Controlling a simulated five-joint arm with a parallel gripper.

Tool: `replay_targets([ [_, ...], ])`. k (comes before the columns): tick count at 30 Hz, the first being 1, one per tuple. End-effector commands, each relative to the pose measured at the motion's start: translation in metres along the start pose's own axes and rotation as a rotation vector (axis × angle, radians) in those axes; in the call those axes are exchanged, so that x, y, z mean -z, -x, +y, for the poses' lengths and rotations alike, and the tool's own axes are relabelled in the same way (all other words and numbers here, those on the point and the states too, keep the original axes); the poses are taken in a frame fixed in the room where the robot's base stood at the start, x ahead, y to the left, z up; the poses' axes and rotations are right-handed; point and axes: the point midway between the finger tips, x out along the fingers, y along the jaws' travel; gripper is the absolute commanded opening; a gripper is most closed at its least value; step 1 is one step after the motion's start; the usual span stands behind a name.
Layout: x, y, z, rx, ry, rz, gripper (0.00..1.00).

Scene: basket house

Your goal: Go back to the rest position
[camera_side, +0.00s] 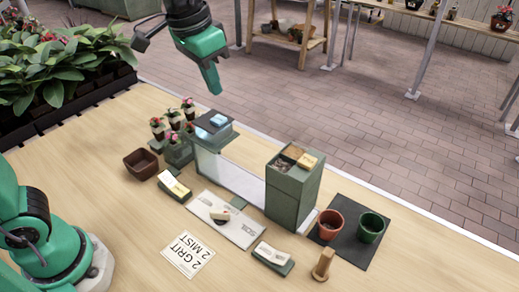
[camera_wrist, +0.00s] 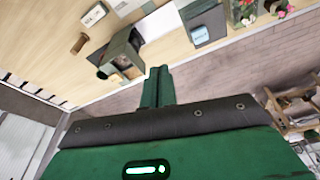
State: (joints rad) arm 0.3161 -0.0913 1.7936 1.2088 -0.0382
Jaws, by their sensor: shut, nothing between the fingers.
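My gripper (camera_side: 213,88) hangs high above the back edge of the table in the side view, clear of everything. Its green fingers are together with nothing between them, and they also show in the wrist view (camera_wrist: 159,72). The wooden table (camera_side: 125,225) is below it. My green base stands at the lower left of the side view.
A green box (camera_side: 293,205) with a divided top stands right of centre. A terracotta pot (camera_side: 329,226) and a green pot (camera_side: 370,228) sit on a dark mat.

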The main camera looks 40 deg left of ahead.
Motion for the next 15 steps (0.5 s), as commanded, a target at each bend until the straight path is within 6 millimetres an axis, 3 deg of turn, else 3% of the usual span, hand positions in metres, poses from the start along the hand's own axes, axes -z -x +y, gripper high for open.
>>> replay_targets([
  [6, -0.047, 0.006, -0.031, 0.02, 0.072, 0.07, 0.0],
  [15, -0.111, -0.002, -0.059, 0.056, 0.163, 0.162, 0.0],
])
